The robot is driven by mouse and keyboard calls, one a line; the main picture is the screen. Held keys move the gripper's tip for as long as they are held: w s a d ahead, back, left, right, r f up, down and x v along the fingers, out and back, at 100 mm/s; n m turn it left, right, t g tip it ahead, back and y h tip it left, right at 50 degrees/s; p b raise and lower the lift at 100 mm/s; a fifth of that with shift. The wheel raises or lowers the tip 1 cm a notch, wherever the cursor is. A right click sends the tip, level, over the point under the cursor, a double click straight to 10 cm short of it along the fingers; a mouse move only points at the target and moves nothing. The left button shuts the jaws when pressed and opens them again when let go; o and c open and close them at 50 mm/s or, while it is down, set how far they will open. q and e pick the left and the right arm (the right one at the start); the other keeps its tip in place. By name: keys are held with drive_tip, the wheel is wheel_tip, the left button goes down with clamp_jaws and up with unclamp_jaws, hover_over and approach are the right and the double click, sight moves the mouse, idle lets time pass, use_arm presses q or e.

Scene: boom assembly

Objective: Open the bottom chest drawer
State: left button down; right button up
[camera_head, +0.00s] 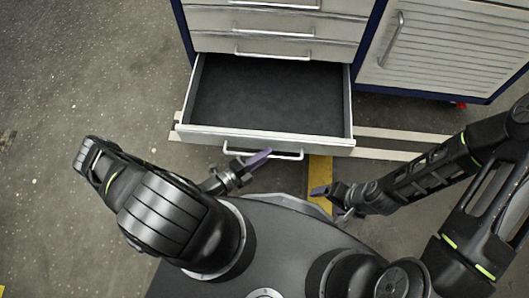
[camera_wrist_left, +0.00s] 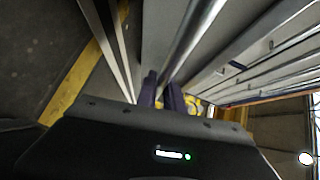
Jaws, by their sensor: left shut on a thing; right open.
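The bottom chest drawer (camera_head: 265,135) is pulled out toward me in the head view, with an empty dark interior. Its silver bar handle (camera_head: 285,156) runs along the drawer front. My left gripper (camera_head: 258,158) is at the left part of this handle, shut on it. In the left wrist view the silver bar (camera_wrist_left: 192,45) runs down to the purple fingers of my left gripper (camera_wrist_left: 162,92). My right gripper (camera_head: 322,192) is open and empty, in front of the drawer and to the right, apart from the handle.
Closed drawers (camera_head: 280,25) sit above the open one. A cabinet door (camera_head: 440,45) with a vertical handle is at the right. A yellow floor stripe (camera_head: 320,172) and pale floor strips (camera_head: 400,142) lie below the chest. The floor at the left is clear.

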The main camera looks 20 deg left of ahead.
use_arm(q)
drive_tip(key=c, duration=1.5)
unclamp_jaws()
drive_tip(key=p+v, duration=0.1)
drive_tip(key=v, duration=0.6)
drive_tip(key=shift+s+a, duration=0.2)
drive_tip(key=shift+s, duration=0.1)
